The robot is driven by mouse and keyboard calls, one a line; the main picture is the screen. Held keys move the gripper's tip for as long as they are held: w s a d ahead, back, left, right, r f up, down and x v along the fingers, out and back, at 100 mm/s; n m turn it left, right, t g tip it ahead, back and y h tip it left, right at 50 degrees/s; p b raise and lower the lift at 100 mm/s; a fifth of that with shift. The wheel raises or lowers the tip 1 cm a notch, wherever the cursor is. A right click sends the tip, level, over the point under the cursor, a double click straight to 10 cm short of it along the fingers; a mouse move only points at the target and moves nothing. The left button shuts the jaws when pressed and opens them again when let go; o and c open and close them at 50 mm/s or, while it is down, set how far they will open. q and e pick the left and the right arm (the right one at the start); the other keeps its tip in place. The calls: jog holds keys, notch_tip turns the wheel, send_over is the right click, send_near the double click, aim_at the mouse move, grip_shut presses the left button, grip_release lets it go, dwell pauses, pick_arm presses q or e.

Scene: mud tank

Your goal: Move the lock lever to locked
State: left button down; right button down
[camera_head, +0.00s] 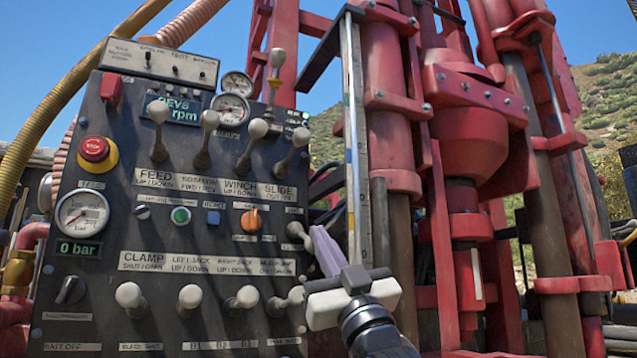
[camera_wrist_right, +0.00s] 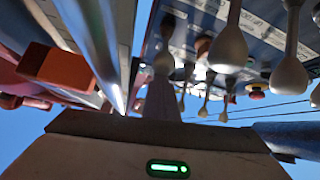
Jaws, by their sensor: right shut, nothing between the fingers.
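The black control panel (camera_head: 130,225) fills the left of the head view and carries several levers with pale round knobs. The labels I can read do not name a lock lever, so I cannot tell which one it is. In the wrist view the shut fingers (camera_wrist_right: 161,100) point towards the panel. My left gripper is out of view.
Red rig columns (camera_head: 385,100) rise just right of the panel. A thin graduated metal rod (camera_head: 355,150) stands close behind my right gripper. A red stop button (camera_head: 95,149), gauges (camera_head: 82,214) and an orange knob (camera_head: 251,220) are on the panel. Hoses run at the upper left.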

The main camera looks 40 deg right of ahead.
jog(key=s+a+f+p, duration=0.1)
jog(key=s+a+f, duration=0.2)
jog(key=s, duration=0.4)
jog(key=shift+s+f, duration=0.35)
jog(key=shift+f, duration=0.5)
